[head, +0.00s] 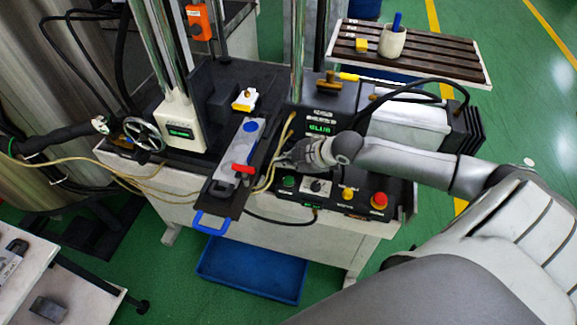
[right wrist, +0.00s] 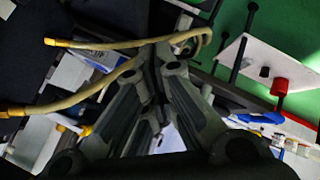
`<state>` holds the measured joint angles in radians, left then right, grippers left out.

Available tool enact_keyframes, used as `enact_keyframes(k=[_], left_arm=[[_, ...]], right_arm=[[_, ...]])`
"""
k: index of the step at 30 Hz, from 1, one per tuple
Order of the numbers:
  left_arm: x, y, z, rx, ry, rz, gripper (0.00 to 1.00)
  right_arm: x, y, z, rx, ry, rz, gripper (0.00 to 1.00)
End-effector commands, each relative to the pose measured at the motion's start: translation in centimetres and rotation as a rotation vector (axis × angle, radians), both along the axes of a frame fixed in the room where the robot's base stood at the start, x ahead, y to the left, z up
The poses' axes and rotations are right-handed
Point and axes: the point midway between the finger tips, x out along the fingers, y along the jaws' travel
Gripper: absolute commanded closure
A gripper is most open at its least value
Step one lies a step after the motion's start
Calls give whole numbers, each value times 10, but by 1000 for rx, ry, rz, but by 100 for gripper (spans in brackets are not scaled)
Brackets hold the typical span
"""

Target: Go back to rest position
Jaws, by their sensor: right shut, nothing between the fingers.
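My right gripper (head: 284,160) reaches in from the right in the head view. It is beside the control box and just right of the grey mould plate (head: 240,150), which carries a blue disc and a red clamp (head: 243,169). Its fingers (right wrist: 160,62) are together and empty in the right wrist view, close to a tan hose (right wrist: 95,96). I cannot tell whether they touch the hose. My left gripper is not in view.
The control panel's red button (head: 379,201) and yellow button (head: 347,193) lie below my right forearm. A blue tray (head: 252,270) is on the floor. A slatted table (head: 440,58) with a cup (head: 391,42) stands back right. Green floor is free between.

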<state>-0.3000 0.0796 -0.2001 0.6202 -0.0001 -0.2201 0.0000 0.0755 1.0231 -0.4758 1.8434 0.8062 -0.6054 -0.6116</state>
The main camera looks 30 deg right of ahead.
Motion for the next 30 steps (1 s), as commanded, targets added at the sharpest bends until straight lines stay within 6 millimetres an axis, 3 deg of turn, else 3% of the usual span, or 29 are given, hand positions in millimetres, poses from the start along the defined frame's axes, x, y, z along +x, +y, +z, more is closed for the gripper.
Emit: enact_keyframes(k=[14,17,20,25,30], left_arm=[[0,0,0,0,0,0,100],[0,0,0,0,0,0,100],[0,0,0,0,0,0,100],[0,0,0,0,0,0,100],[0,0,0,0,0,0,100]], right_arm=[[0,0,0,0,0,0,100],[-5,8,-4,10,12,1,100],[-22,34,-16,39,55,-2,100],[-76,97,-36,115,176,-72,100],[-131,131,-39,182,295,-248,100]])
